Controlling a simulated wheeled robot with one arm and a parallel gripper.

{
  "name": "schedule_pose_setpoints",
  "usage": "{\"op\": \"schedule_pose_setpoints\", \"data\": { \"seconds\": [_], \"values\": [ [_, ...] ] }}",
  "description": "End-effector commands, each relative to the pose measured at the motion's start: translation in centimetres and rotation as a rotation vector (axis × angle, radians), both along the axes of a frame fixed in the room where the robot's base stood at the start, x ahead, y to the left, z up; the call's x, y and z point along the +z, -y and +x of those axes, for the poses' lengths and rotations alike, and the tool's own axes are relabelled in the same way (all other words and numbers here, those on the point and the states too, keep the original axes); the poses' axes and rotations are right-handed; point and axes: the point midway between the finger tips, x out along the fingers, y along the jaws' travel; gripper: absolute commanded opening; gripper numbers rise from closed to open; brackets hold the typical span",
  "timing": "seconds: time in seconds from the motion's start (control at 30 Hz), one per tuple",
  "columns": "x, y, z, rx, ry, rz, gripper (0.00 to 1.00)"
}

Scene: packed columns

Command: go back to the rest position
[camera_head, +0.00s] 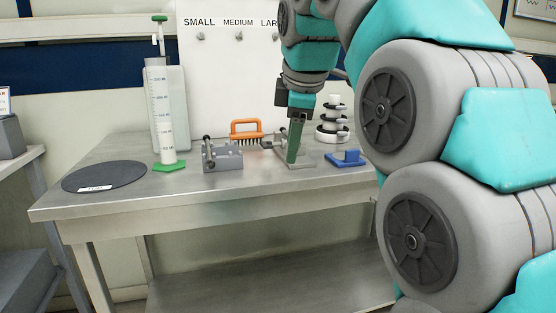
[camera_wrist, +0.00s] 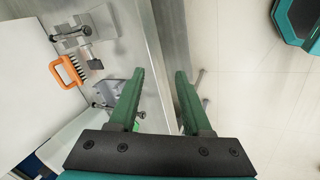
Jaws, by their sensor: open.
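My gripper (camera_head: 293,153) hangs from my arm over the steel bench (camera_head: 115,207), pointing down, in front of the flat grey plate (camera_head: 300,161) in the head view. It is open. In the wrist view its two green fingers (camera_wrist: 161,75) stand apart with nothing between them. The bench's front edge runs behind the gap, with pale floor to the right.
A tall graduated cylinder (camera_head: 161,115), a grey clamp block (camera_head: 223,158), an orange-handled brush (camera_head: 247,129), a blue block (camera_head: 345,158) and a black-and-white stack (camera_head: 333,122) stand on the bench. A dark round mat (camera_head: 103,176) lies left. The bench's front strip is clear.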

Motion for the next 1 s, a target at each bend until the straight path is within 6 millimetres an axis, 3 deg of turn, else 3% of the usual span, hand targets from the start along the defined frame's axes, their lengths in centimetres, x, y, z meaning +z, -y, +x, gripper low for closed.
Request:
{"op": "schedule_pose_setpoints", "data": {
  "seconds": [0.27, 0.47, 0.67, 1.0],
  "values": [
    [-7.1, 3.8, -4.1, -0.308, -0.154, 0.070, 0.49],
    [-12.9, 6.4, -8.5, -0.557, -0.257, 0.113, 0.49],
    [-19.3, 8.7, -13.9, -0.815, -0.356, 0.141, 0.49],
    [-29.7, 11.5, -25.3, -1.264, -0.494, 0.156, 0.49]
  ]
}}
